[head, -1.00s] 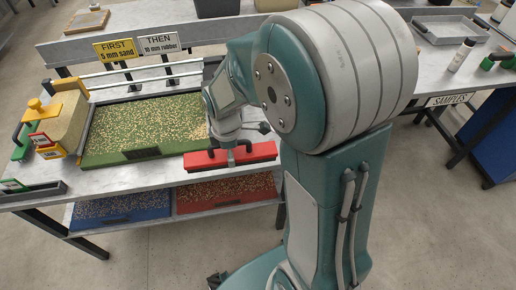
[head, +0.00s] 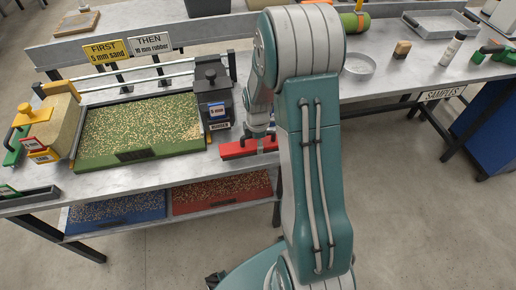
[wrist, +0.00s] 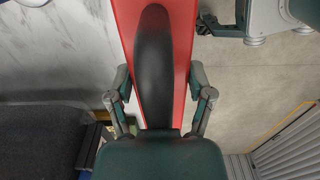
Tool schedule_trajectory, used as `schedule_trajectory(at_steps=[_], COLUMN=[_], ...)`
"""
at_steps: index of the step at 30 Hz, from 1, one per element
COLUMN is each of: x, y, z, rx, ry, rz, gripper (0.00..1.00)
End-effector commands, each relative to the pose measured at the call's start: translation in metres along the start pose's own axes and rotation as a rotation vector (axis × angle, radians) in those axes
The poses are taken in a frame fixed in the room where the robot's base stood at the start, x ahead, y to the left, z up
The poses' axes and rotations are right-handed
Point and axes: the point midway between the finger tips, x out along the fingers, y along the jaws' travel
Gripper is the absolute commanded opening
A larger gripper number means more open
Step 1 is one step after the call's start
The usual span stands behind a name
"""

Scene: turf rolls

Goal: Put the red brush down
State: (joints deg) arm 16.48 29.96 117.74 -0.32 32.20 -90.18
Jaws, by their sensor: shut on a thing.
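The red brush (head: 240,149) is a long red bar with a dark handle. In the head view it is at the right part of the near workbench, close to the front edge and just right of the turf tray (head: 140,130). My gripper (head: 262,134) is over it, partly hidden by my arm. In the wrist view the red brush (wrist: 184,60) runs up the picture, and my gripper (wrist: 160,88) has a finger on each side of its black handle, shut on it. I cannot tell whether the brush touches the bench.
A dark box labelled 5 mm (head: 213,95) stands at the tray's right end, close to the brush. A yellow-handled sand block (head: 48,125) is at the left. Blue (head: 117,208) and red (head: 220,192) bins of granules sit on the shelf below. A round dish (head: 359,66) is on the bench behind my arm.

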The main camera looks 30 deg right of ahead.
Motion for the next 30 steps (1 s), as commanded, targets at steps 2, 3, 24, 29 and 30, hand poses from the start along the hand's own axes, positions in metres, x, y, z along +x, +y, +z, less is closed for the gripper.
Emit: schedule_trajectory(at_steps=[2,3,24,29,30], x=[0.011,0.018,0.034,0.034,0.034], y=[0.001,0.001,0.001,0.001,0.001], z=[0.001,0.001,0.001,0.001,0.001], rx=[0.0,0.0,0.0,0.0,0.0], ry=[0.0,0.0,0.0,0.0,0.0], rz=[-0.004,-0.004,-0.001,-0.001,-0.001], gripper=[0.13,0.13,1.0,1.0,1.0])
